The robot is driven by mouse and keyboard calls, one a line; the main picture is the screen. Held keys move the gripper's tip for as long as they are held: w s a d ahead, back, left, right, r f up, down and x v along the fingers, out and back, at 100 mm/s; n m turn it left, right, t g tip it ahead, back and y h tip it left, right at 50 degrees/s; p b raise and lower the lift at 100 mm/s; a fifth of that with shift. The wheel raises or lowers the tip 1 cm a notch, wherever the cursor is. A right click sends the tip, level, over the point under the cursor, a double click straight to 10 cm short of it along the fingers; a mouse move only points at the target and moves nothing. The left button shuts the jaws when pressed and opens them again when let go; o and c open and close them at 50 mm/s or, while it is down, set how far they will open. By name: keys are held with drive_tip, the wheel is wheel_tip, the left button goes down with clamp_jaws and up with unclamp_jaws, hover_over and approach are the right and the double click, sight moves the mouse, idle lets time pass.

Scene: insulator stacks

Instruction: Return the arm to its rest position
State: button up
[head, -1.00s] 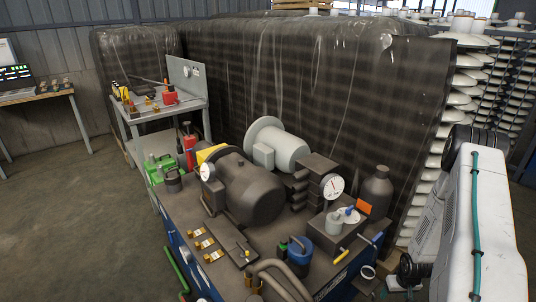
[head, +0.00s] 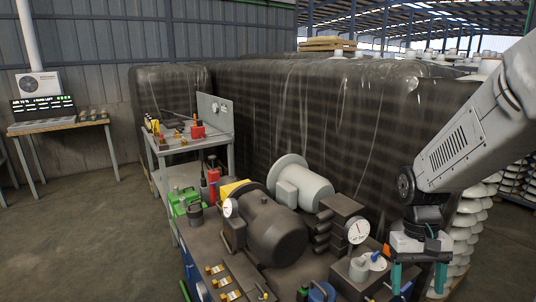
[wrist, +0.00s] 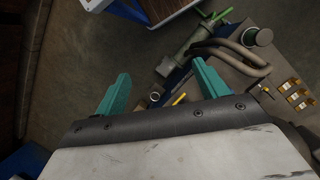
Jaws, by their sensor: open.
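My arm comes in from the right edge of the head view, with its white upper link sloping down to the wrist. My gripper (head: 418,280) hangs at the lower right with its teal fingers pointing down, beside the right end of the machine bench. In the wrist view my gripper (wrist: 162,92) shows two teal fingers set wide apart. It is open with nothing between the fingers. Below the fingers are the floor and the edge of the bench.
The bench (wrist: 230,72) carries a dark motor (head: 275,232), a grey motor (head: 300,185), a pressure gauge (head: 358,231) and hoses (wrist: 236,48). A grey cart (head: 190,147) stands behind it. Wrapped stacks (head: 300,110) fill the back. Open floor (head: 90,230) lies to the left.

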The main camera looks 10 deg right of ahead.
drive_tip(key=s+a+r+n+t, duration=0.3)
drive_tip(key=s+a+r, duration=0.6)
drive_tip(key=a+r, duration=0.3)
drive_tip(key=shift+s+a+r+n+t, duration=0.2)
drive_tip(key=shift+a+r+n+t, duration=0.15)
drive_tip(key=shift+t, duration=0.45)
